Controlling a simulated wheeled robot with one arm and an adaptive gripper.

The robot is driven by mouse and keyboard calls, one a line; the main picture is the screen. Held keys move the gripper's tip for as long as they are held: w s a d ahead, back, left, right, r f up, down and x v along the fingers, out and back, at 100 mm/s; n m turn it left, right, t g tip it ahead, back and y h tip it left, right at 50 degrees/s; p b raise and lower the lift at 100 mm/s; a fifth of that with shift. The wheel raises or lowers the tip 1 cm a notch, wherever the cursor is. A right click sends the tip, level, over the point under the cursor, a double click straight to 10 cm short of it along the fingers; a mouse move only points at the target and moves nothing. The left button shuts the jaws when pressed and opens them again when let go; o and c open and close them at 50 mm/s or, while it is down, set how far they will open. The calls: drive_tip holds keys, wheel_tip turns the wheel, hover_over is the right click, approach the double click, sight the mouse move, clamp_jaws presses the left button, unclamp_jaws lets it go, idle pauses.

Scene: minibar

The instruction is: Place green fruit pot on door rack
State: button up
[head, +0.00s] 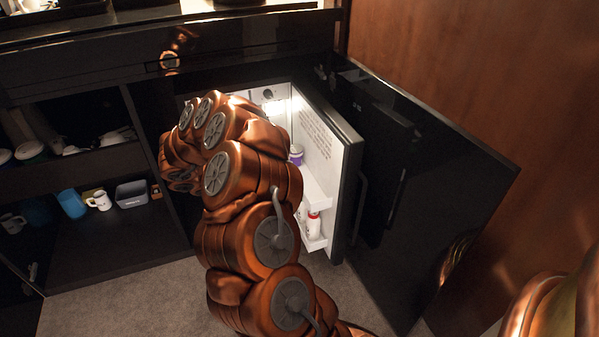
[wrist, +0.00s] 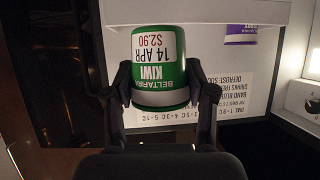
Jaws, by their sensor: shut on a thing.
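The green fruit pot (wrist: 160,75) is green and white with a KIWI label, shown upside down in the wrist view. My gripper (wrist: 158,88) is shut on it, one finger on each side. The pot is in front of the inside of the fridge door, close to a white rack edge (wrist: 205,12); I cannot tell whether they touch. In the head view, the door rack (head: 316,192) is on the inside of the open fridge door, and my arm hides my gripper and the green pot.
A purple pot (head: 296,156) is at the door's upper rack and also shows in the wrist view (wrist: 254,34). A red and white bottle (head: 313,224) stands in the lower rack. The open black door (head: 350,165) is right of my arm. Open shelves with mugs (head: 99,200) are left.

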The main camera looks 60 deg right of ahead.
drive_tip(key=b, duration=0.5)
hover_over(315, 170)
drive_tip(key=w+a, duration=0.2)
drive_tip(key=a, duration=0.1)
drive_tip(key=shift+f, duration=0.7)
wheel_tip(315, 170, down, 3)
drive_tip(key=shift+s+f+b, duration=0.1)
drive_tip(key=shift+b, duration=0.8)
drive_tip(key=shift+f, duration=0.1)
drive_tip(key=shift+f, duration=0.15)
drive_tip(key=o, duration=1.2)
drive_tip(key=shift+o, duration=0.2)
